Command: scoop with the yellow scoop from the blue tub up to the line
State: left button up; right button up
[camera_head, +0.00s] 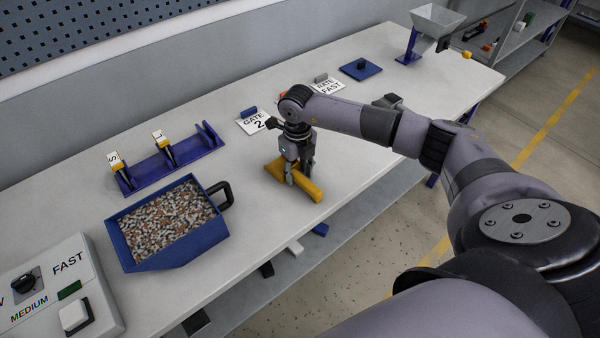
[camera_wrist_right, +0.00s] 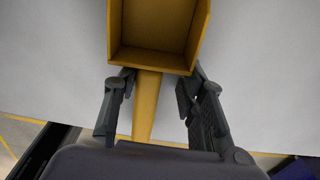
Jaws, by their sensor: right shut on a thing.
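The yellow scoop (camera_head: 312,191) is at the middle of the table, to the right of the blue tub. My right gripper (camera_head: 297,178) is over it from above and shut on it. In the right wrist view the open, empty bowl of the scoop (camera_wrist_right: 155,35) points away from my right gripper (camera_wrist_right: 157,82), and its handle runs back between the fingers. I cannot tell whether the scoop touches the table. The blue tub (camera_head: 200,246) is full of mixed grey, white and brown bits. No fill line can be made out. My left gripper is out of view.
A black handle (camera_head: 222,194) sticks out of the tub's right side. A blue rack (camera_head: 185,172) with tagged yellow items stands behind. A control box (camera_head: 60,290) is front left. A "GATE 2" card (camera_head: 252,123) lies behind the scoop. A grey hopper (camera_head: 437,22) stands far right.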

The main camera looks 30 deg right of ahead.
pick_arm(q)
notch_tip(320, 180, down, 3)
jog(key=b, duration=0.2)
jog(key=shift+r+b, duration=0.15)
jog(key=shift+b, duration=0.2)
pick_arm(e)
notch_tip(320, 180, up, 20)
